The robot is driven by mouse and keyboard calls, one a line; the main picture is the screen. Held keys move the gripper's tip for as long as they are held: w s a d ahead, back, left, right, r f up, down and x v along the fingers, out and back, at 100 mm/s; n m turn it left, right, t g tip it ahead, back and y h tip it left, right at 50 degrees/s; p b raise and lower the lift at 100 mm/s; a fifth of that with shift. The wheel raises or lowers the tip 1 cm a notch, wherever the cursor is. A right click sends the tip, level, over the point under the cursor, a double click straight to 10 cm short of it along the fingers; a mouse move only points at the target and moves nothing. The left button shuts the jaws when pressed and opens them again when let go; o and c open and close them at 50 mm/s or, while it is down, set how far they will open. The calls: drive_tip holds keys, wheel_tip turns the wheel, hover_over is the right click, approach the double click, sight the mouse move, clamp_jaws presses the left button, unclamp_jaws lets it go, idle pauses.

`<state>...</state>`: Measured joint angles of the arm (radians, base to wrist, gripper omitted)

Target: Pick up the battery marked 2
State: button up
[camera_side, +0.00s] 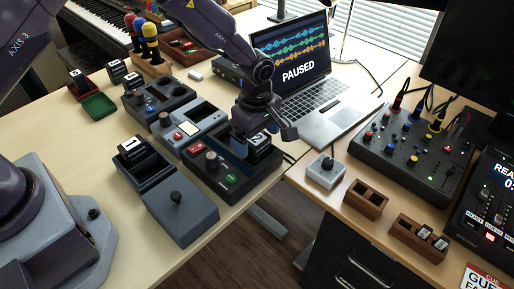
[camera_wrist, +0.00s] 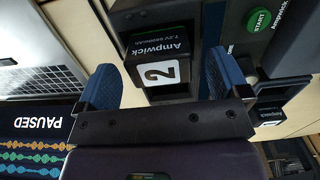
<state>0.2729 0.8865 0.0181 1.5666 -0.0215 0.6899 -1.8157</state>
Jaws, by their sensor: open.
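The battery marked 2 (camera_wrist: 158,60) is a black block with a white square bearing the numeral 2 and the name Ampwick. In the wrist view it sits in a dark device and shows between my two blue-padded fingers. My gripper (camera_wrist: 163,82) is open, one finger to each side of the battery, and no grip on it shows. In the side view my gripper (camera_side: 258,134) is low over the back right end of the dark device (camera_side: 207,178) with the green button. There the fingers and wrist largely hide the battery, and I cannot tell the remaining gap.
A battery marked 1 (camera_side: 132,145) stands in a grey charger at front left. Other devices (camera_side: 160,96) stand close behind. An open laptop (camera_side: 318,110) is just right of my gripper. A green tray (camera_side: 99,106) lies far left. Wooden holders (camera_side: 366,199) stand on the right desk.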

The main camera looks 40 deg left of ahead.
drive_tip(key=shift+f, duration=0.6)
drive_tip(key=c, duration=1.2)
drive_tip(key=shift+r, duration=0.15)
